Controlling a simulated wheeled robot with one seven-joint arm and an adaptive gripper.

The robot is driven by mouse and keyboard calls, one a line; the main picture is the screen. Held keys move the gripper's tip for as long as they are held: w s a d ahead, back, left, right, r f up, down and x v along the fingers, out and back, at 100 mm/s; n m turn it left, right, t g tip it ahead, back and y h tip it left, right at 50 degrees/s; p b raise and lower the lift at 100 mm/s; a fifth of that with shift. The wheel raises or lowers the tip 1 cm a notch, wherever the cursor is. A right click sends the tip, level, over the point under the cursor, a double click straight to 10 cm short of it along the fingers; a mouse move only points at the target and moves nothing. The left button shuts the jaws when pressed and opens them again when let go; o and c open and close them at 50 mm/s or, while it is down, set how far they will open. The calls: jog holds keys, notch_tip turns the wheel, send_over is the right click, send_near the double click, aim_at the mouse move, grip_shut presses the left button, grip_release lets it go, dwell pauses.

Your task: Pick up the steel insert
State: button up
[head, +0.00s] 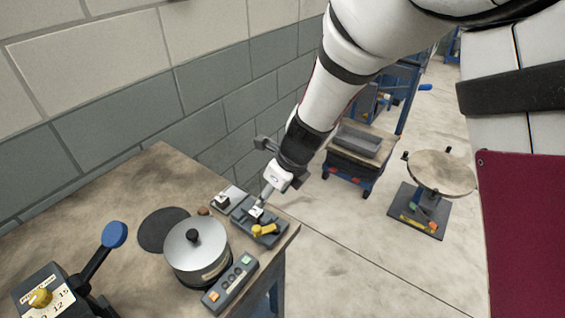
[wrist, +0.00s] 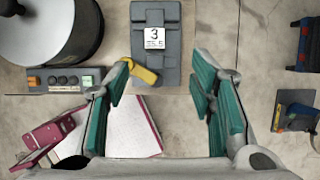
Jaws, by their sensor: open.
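I cannot tell for sure which piece is the steel insert. A small pale, metallic-looking block (head: 228,195) sits on a dark base near the wall-side edge of the bench. Beside it is a dark grey fixture (head: 268,240) with a yellow handle (head: 263,230). The wrist view shows the fixture (wrist: 155,14) with a white tag (wrist: 154,38) marked 3, its yellow handle (wrist: 145,75) at its lower left. My gripper (head: 262,198) hangs over the fixture, hiding part of it. In the wrist view my gripper (wrist: 160,100) has its teal-padded fingers apart, with nothing between them.
A round steel pot (head: 196,255) and a button box (head: 230,284) stand beside the fixture on the bench (head: 110,215). A blue-knobbed lever (head: 114,235) is at the left. A cart (head: 352,155) and a round-topped stand (head: 440,173) are on the floor beyond. A block wall backs the bench.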

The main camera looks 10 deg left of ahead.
aim_at(257, 212)
jog(key=x, duration=0.5)
jog(key=shift+b, duration=0.35)
jog(key=shift+s+a+b+x, duration=0.15)
jog(key=shift+x, duration=1.4)
jog(key=shift+s+a+b+x, duration=0.1)
jog(key=shift+s+b+x, duration=0.05)
jog(key=shift+x, duration=1.4)
jog(key=shift+c, duration=0.6)
jog(key=shift+r, duration=0.1)
grip_shut()
